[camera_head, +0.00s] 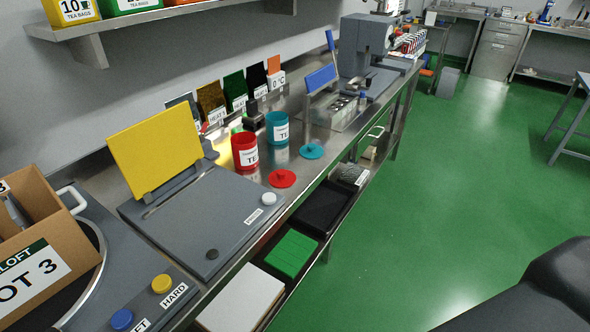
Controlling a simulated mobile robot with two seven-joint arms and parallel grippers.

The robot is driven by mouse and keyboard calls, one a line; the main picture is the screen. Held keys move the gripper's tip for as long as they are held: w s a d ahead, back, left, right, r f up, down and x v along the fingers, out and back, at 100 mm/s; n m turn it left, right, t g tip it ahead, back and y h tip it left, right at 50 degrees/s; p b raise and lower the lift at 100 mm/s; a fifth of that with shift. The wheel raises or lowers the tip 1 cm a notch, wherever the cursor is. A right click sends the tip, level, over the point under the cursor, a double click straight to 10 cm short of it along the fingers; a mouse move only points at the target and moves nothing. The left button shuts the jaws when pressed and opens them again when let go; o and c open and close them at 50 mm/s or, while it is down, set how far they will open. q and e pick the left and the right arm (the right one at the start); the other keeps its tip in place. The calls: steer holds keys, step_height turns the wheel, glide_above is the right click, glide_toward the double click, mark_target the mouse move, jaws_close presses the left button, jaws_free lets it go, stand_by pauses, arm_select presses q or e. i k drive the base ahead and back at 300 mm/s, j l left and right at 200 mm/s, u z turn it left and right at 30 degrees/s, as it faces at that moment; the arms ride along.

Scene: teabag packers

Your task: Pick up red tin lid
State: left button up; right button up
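The red tin lid (282,178) lies flat on the metal workbench, near its front edge, with a small knob on top. The red tin (245,151) stands open just behind it to the left, with a white label on its front. A teal tin (277,128) stands behind and to the right. The teal lid (311,151) lies to the right of the red lid. Neither of my grippers is in view, and nothing touches the red lid.
A grey machine with a raised yellow panel (157,149) stands left of the tins. A cardboard box (40,240) is at the far left. A blue-flapped device (321,78) stands beyond the tins. Trays sit on a lower shelf (293,252). Green floor (430,180) is open at right.

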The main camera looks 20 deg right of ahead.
mark_target(281, 178)
steer(key=i+l, duration=0.1)
steer(key=l, duration=0.3)
steer(key=i+l, duration=0.15)
steer(key=l, duration=0.2)
steer(key=i+l, duration=0.1)
steer(key=l, duration=0.3)
